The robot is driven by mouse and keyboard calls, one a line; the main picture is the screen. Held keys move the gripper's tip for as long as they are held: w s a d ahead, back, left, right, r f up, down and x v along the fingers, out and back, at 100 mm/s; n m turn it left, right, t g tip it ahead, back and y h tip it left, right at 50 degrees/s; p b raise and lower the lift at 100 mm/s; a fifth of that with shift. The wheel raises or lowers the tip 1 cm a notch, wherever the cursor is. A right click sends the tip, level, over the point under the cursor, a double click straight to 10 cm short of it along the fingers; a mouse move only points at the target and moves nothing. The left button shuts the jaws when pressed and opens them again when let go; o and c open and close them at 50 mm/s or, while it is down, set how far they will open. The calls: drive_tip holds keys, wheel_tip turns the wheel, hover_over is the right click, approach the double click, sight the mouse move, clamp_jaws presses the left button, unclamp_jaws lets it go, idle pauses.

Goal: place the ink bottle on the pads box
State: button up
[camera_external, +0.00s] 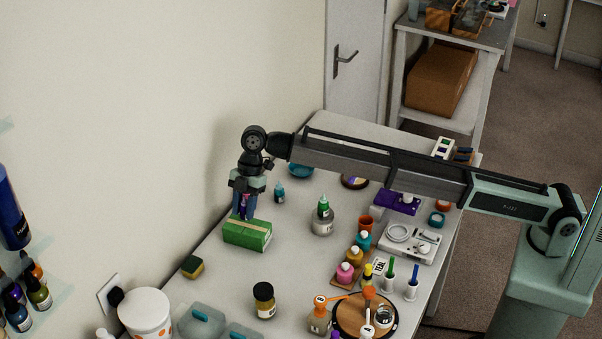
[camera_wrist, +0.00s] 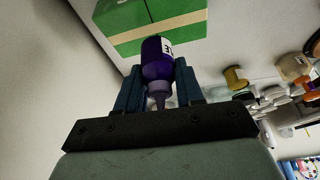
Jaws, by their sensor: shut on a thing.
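The ink bottle (camera_wrist: 157,62) is dark purple with a white label and a paler purple nozzle. My gripper (camera_wrist: 158,88) is shut on it, with a blue finger on each side. The pads box (camera_external: 247,235) is green with a tan stripe on top and lies on the table near the wall. In the external view my gripper (camera_external: 244,207) points down over the box, its fingers partly hiding the bottle. The box also shows in the wrist view (camera_wrist: 186,10), beyond the bottle's base. I cannot tell whether bottle and box touch.
A yellow-green sponge (camera_external: 193,267) lies in front of the box. A teal bottle (camera_external: 280,193) stands behind it, and a round bottle with a green cap (camera_external: 323,217) stands to the right.

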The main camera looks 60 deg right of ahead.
sight(244, 215)
drive_tip(key=shift+f, duration=1.4)
drive_tip(key=shift+f, duration=0.1)
drive_tip(key=o, duration=1)
drive_tip(key=v, duration=1.2)
